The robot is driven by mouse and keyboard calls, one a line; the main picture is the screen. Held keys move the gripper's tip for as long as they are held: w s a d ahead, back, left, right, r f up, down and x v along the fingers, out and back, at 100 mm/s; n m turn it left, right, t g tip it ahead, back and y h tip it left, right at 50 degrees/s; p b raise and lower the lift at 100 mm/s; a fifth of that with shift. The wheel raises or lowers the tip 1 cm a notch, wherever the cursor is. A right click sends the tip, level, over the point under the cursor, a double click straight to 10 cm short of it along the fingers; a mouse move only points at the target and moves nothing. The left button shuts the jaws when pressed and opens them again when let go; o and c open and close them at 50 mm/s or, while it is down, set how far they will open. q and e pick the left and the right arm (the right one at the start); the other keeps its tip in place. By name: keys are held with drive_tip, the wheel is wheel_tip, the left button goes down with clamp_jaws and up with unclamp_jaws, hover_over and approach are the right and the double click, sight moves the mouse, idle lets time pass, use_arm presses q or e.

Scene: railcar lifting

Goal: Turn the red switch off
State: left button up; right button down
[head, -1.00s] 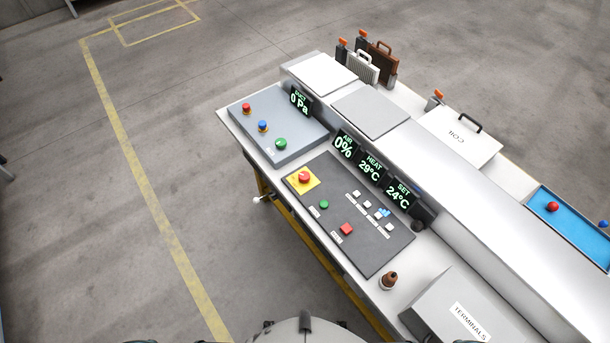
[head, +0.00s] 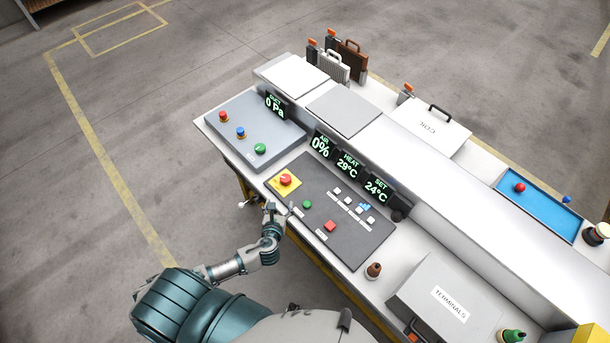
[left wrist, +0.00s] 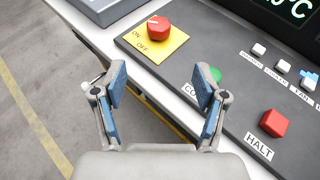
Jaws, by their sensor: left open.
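The red switch (head: 286,180) is a round knob on a yellow plate at the near left corner of the dark control panel. In the left wrist view the red switch (left wrist: 159,28) stands ahead of the fingers, beside the words ON and OFF on the yellow plate (left wrist: 170,50). A small pale mark shows on its top. My left gripper (head: 277,211) is at the panel's front edge, just short of the switch. In the left wrist view my left gripper (left wrist: 160,82) is open and empty, its blue-padded fingers apart from the switch. My right gripper is out of view.
A green button (left wrist: 215,74) and a red HALT button (left wrist: 274,123) sit right of the switch. A grey box with red, blue and green buttons (head: 252,130) is farther left. Displays (head: 348,163) stand behind the panel. Open floor (head: 110,200) lies to the left.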

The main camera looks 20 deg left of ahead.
sight(285, 179)
use_arm(q)
drive_tip(key=b+x, duration=0.1)
drive_tip(key=x, duration=1.5)
drive_tip(key=shift+w+a+r+b, duration=0.1)
drive_tip(key=shift+b, duration=0.2)
drive_tip(key=shift+w+a, duration=0.2)
drive_tip(key=shift+w, duration=0.35)
drive_tip(key=shift+a, duration=0.1)
drive_tip(key=c, duration=1.2)
drive_tip(key=shift+o, duration=0.2)
